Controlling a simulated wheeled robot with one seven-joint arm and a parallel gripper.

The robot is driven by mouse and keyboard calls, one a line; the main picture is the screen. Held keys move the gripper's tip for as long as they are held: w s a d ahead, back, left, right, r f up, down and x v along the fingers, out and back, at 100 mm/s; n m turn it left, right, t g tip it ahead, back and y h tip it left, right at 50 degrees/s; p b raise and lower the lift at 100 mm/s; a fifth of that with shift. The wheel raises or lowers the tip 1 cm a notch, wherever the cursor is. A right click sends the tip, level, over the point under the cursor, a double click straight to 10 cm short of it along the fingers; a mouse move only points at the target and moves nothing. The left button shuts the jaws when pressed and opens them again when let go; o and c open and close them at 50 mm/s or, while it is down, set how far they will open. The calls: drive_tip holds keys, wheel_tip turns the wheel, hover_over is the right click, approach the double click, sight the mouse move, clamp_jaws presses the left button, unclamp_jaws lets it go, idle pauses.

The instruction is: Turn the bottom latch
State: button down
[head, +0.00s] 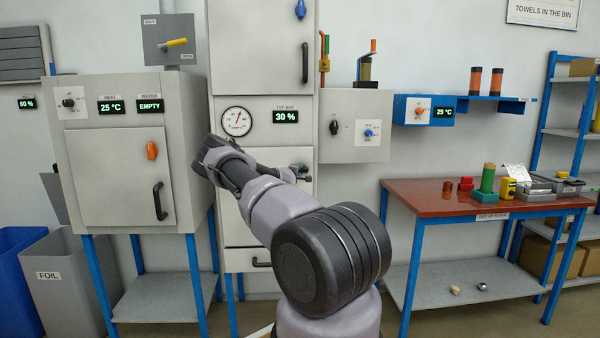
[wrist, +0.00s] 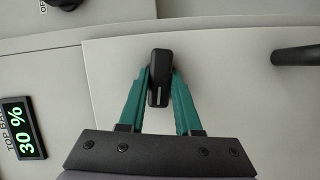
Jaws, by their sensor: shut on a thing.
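The bottom latch (wrist: 158,80) is a small black knob with a pale line on it. It sits on a light grey door panel, and its long side runs up and down in the wrist view. My gripper (wrist: 159,74) has its two teal fingers closed on either side of the latch, touching it. In the head view my gripper (head: 300,171) is at the grey cabinet's panel below the "TOP BAR 30 %" display (head: 286,116). My arm and gripper hide the latch there.
A black bar handle (wrist: 297,54) stands out on the panel to the right in the wrist view. A dark knob (wrist: 65,3) is at the top left. A control box (head: 352,128) juts out right of the cabinet. A red-topped table (head: 430,200) stands further right.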

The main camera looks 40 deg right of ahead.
drive_tip(key=shift+s+d+r+m+t+y, duration=0.1)
drive_tip(key=shift+m+t+y, duration=0.15)
drive_tip(key=shift+m+y, duration=1.3)
drive_tip(key=shift+d+r+m+t+y, duration=0.15)
drive_tip(key=shift+m+y, duration=0.55)
drive_tip(key=shift+m, duration=1.6)
drive_tip(key=shift+s+r+m+t+y, duration=0.1)
drive_tip(key=shift+m+t+y, duration=0.2)
drive_tip(key=shift+m+y, duration=1.25)
drive_tip(key=shift+f+m+h, duration=0.1)
drive_tip(key=shift+m+h, duration=0.2)
drive_tip(key=shift+m, duration=0.2)
drive_tip(key=c, duration=0.6)
unclamp_jaws()
